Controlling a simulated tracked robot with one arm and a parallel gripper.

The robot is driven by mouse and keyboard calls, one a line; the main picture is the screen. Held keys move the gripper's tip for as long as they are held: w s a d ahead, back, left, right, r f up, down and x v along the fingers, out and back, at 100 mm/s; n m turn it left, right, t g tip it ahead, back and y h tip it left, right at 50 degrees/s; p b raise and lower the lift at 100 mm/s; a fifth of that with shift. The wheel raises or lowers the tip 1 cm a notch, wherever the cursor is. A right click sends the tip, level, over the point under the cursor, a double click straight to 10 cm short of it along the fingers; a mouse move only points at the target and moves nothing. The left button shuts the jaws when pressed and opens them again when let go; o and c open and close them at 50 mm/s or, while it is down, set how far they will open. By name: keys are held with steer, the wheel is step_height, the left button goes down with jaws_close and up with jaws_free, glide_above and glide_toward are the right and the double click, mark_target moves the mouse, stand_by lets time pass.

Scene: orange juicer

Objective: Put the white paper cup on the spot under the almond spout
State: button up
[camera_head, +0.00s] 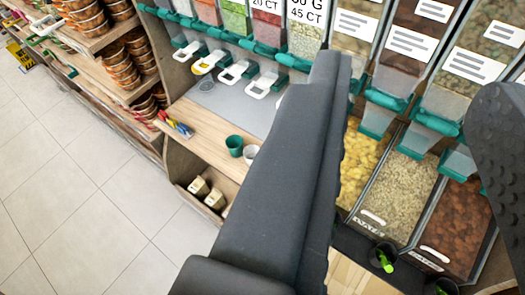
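A white paper cup (251,154) stands on the wooden counter (205,125), partly hidden behind my gripper's left finger. A green cup (235,145) stands just left of it. My gripper (410,85) is open, its two dark fingers wide apart in the foreground with nothing between them. The cup lies left of the gap, beyond the left finger. Dispensers with teal spouts (265,48) line the back; the spout labels are too small to read, so I cannot tell which is the almond one. A bin of brown nuts (458,225), possibly almonds, is at the right.
A grey mat (225,105) with several white spout levers (233,72) above it lies behind the cups. Bins of yellow (362,155) and pale (402,195) goods stand right. Shelves with brown bowls (122,70) are left. The tiled floor (80,200) is clear.

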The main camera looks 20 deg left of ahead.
steer(key=shift+a, duration=0.1)
